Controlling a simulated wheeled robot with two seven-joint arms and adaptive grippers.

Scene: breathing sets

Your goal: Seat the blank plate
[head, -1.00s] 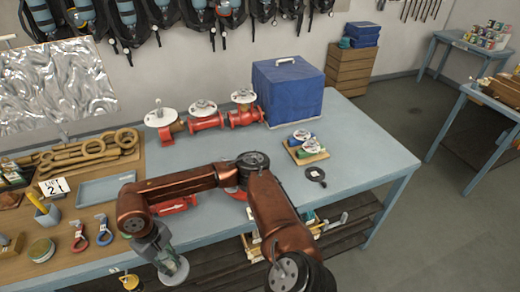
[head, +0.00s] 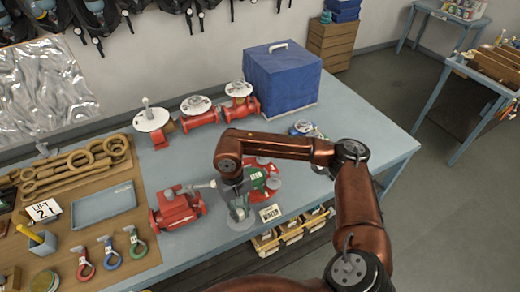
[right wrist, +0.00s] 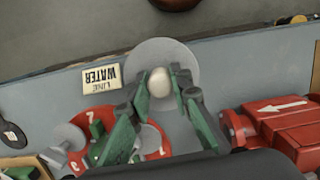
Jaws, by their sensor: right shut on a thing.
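The blank plate, a grey disc with a pale knob, shows in the right wrist view (right wrist: 160,51) and low in the middle of the head view (head: 241,223). My right gripper (head: 238,205) has its green fingers closed around the knob, as the right wrist view shows (right wrist: 166,88). The plate is near the table's front edge; its height above the top is hard to tell. Right of it in the head view is a red round flange with numbers (head: 263,166), partly covered by my arm. Left of it is a red valve body (head: 176,210) with a white arrow. My left gripper is out of view.
A LINE WATER sign (head: 271,213) lies at the front edge. Three red fittings with pale discs, one of them here (head: 200,108), stand behind, beside a blue box (head: 282,80). Shackles (head: 108,252) and a blue tray (head: 104,205) are at left.

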